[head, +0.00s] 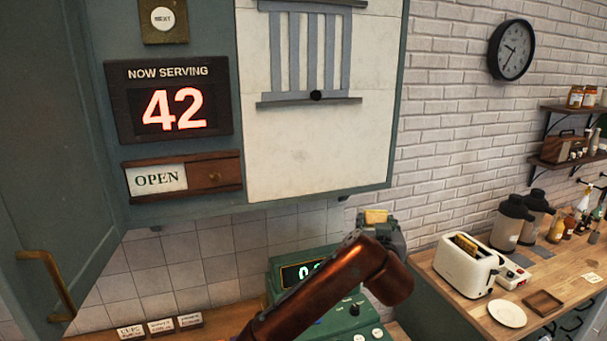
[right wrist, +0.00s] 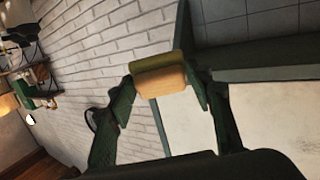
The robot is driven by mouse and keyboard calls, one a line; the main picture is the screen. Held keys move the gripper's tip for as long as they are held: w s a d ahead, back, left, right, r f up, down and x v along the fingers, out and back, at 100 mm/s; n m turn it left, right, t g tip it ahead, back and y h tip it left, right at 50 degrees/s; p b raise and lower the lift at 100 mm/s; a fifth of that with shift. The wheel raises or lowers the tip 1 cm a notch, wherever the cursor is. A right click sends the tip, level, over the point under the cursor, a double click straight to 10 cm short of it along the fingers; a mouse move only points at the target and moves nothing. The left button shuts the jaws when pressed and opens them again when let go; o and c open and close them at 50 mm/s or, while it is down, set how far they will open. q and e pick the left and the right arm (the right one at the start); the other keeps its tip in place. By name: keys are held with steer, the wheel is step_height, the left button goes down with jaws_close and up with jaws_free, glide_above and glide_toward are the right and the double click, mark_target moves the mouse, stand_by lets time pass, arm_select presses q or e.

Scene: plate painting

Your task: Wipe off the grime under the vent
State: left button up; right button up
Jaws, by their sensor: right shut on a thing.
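The grey slatted vent (head: 310,50) is on the upper part of a white panel (head: 320,150), with a ledge and a small black knob (head: 316,95) at its bottom. Below the ledge the panel looks mostly clean, with only faint marks that I cannot clearly make out as grime. My right gripper (head: 383,226) is low, below the panel's bottom edge. It is shut on a yellow sponge (head: 375,216). In the right wrist view the sponge (right wrist: 160,82) has a green side and sits between both fingers, apart from the panel (right wrist: 190,125). My left gripper is not in view.
A "NOW SERVING 42" sign (head: 170,98) and an OPEN slider (head: 182,176) are left of the panel. A green scale (head: 285,270) stands behind my right arm. A toaster (head: 466,264) and a plate (head: 507,313) are on the right counter. Space before the panel is clear.

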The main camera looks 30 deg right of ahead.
steer(key=w+a+r+n+t+y+p, duration=0.2)
steer(key=w+a+r+n+t+y, duration=0.15)
steer(key=a+r+t, duration=0.75)
steer(key=n+g+y, duration=0.1)
steer(key=n+y, duration=0.2)
glide_toward(288, 155)
step_height(288, 155, up, 2)
steer(key=s, duration=0.2)
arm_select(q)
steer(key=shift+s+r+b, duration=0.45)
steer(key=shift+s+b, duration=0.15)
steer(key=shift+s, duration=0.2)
arm_select(e)
steer(key=shift+m+h, duration=0.25)
steer(key=shift+w+d+r, duration=0.1)
steer(key=shift+w+d, duration=0.05)
steer(key=shift+w, duration=1.3)
steer(key=shift+w+d+r, duration=0.1)
steer(key=shift+w, duration=1.3)
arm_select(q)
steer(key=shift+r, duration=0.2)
arm_select(e)
steer(key=shift+w+d, duration=0.2)
steer(key=shift+w, duration=0.7)
